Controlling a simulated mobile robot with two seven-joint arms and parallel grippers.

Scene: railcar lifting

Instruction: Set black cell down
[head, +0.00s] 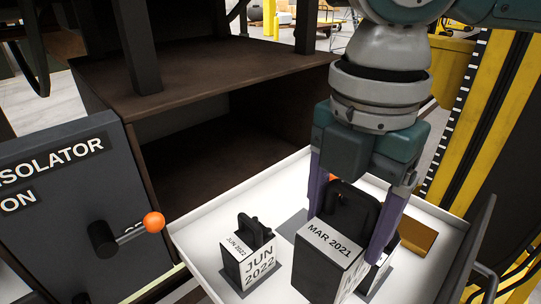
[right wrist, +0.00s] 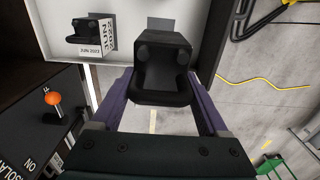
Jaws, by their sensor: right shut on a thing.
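A black cell (head: 330,245) with a white label reading MAR 2021 is held upright by its handle in my right gripper (head: 347,232). The purple fingers are shut on both sides of the handle. Its black top also shows between the fingers in the right wrist view (right wrist: 162,68). It appears raised in front of the white tray (head: 210,213); its underside is hidden. A second cell, labelled JUN 2022 (head: 250,255), stands in the tray to its left, and shows in the right wrist view (right wrist: 93,36). My left gripper is not in view.
Dark pads (head: 292,226) mark the tray floor. A gold-brown block (head: 415,238) lies at the tray's right. An isolator panel with an orange-knobbed lever (head: 153,222) stands left of the tray. A brown open-fronted housing (head: 215,85) is behind.

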